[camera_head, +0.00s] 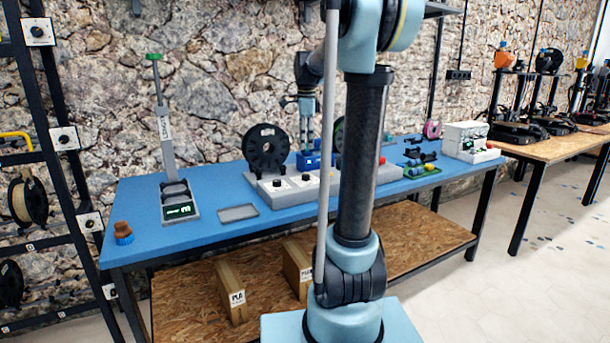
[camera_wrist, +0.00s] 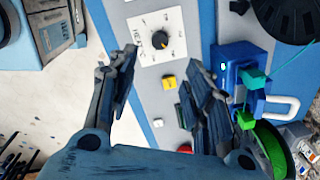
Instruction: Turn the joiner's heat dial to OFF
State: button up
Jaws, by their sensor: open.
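The joiner is a long grey-white box (camera_head: 268,195) on the blue bench, partly hidden behind my arm in the head view. In the wrist view its panel (camera_wrist: 205,20) runs under my gripper. A black dial (camera_wrist: 160,40) with an orange mark sits on a white square plate with small print that I cannot read clearly. Two black dials show in the head view, one at the left (camera_head: 277,183) and one beside it (camera_head: 305,178). My gripper (camera_wrist: 163,70) is open and empty above the panel. The dial lies ahead of the gap between its fingers, apart from them.
Yellow (camera_wrist: 169,82), white (camera_wrist: 158,123) and red buttons line the panel near my fingers. A blue block (camera_wrist: 240,70) with a green part stands to the right. A black spool (camera_head: 266,150) stands behind the joiner. A grey tray (camera_head: 238,212) lies left on the bench.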

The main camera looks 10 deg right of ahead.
aim_at(306, 175)
jog(key=f, duration=0.9)
jog(key=w+f, duration=0.1)
jog(key=f, duration=0.3)
jog(key=shift+d+f, duration=0.1)
jog(key=shift+f, duration=0.15)
jog(key=c, duration=1.1)
